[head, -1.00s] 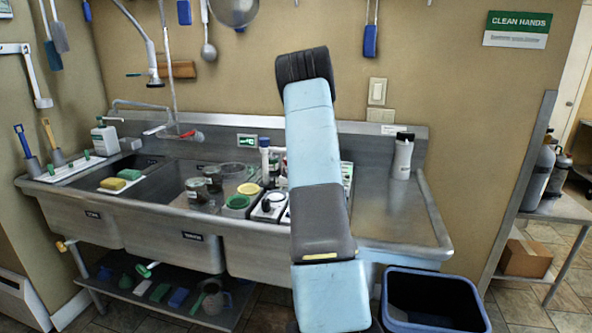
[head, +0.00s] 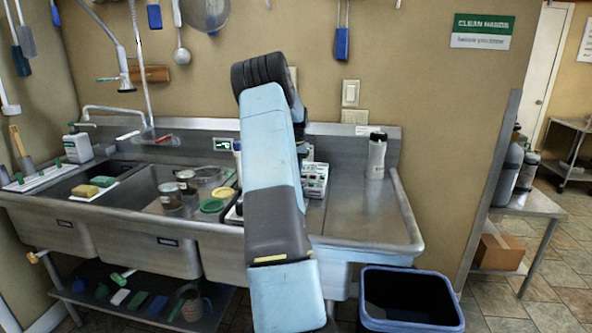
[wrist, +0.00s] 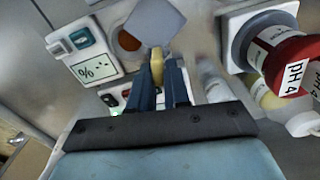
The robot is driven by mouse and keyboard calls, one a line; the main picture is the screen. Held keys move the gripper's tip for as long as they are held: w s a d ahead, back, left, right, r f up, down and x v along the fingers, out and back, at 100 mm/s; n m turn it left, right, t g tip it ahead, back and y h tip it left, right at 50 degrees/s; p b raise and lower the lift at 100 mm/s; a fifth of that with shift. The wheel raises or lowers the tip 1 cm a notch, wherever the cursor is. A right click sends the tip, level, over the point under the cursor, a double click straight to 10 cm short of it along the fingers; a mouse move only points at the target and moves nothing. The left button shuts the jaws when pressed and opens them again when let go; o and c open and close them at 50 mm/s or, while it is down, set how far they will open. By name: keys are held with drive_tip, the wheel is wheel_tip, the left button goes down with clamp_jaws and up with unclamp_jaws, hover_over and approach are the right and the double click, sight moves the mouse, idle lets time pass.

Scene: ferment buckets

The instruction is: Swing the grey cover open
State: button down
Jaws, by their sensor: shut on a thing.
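In the wrist view, the grey cover (wrist: 155,22) is a flat square plate beside a round brown well (wrist: 129,41) on a white meter (wrist: 96,70). The well is at least partly uncovered. My gripper (wrist: 160,70) is shut on a small yellow piece (wrist: 157,58) near the cover's lower edge. Whether this piece is joined to the cover is unclear. In the head view, my arm hides the gripper and the cover. A white device (head: 314,180) shows just right of my arm.
The steel sink (head: 120,215) holds jars (head: 171,196) at left. The right drainboard is mostly clear, with a white bottle (head: 376,156) at its back. A blue bin (head: 410,300) stands in front.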

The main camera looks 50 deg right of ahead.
drive_tip(key=c, duration=1.2)
unclamp_jaws()
drive_tip(key=shift+w, duration=0.1)
wheel_tip(320, 180, up, 14)
drive_tip(key=shift+f, duration=0.1)
drive_tip(key=shift+o, duration=0.4)
